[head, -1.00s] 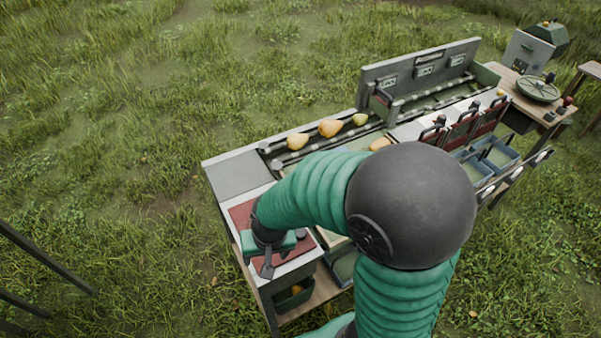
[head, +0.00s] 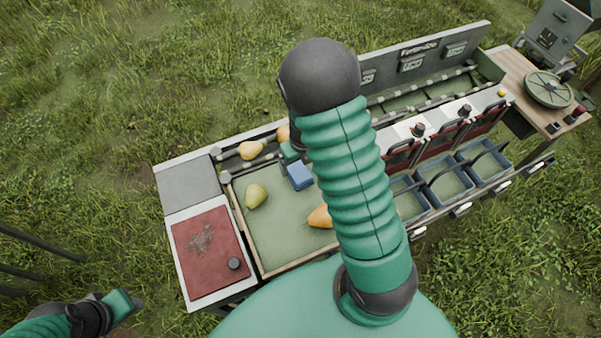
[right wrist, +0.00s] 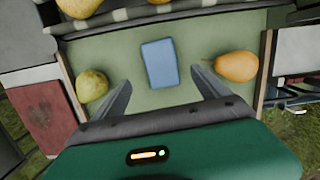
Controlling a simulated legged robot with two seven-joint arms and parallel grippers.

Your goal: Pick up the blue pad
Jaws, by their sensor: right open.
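The blue pad (head: 300,176) lies on the green tray floor (head: 275,235) of the bench. In the right wrist view the blue pad (right wrist: 159,64) lies flat between a green pear and an orange pear, touching neither. My right gripper (right wrist: 160,78) is open and empty. Its two fingers spread to either side below the pad, apart from it. In the head view my right arm hides most of the right gripper, beside the pad. My left gripper (head: 125,303) is at the bottom left, clear of the bench; its jaws are not clear.
A green pear (head: 256,195) and an orange pear (head: 319,217) lie in the tray. More pears (head: 251,150) lie on the rail behind. A red mat (head: 207,246) with a dark knob is at left. Blue bins (head: 444,185) stand at right.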

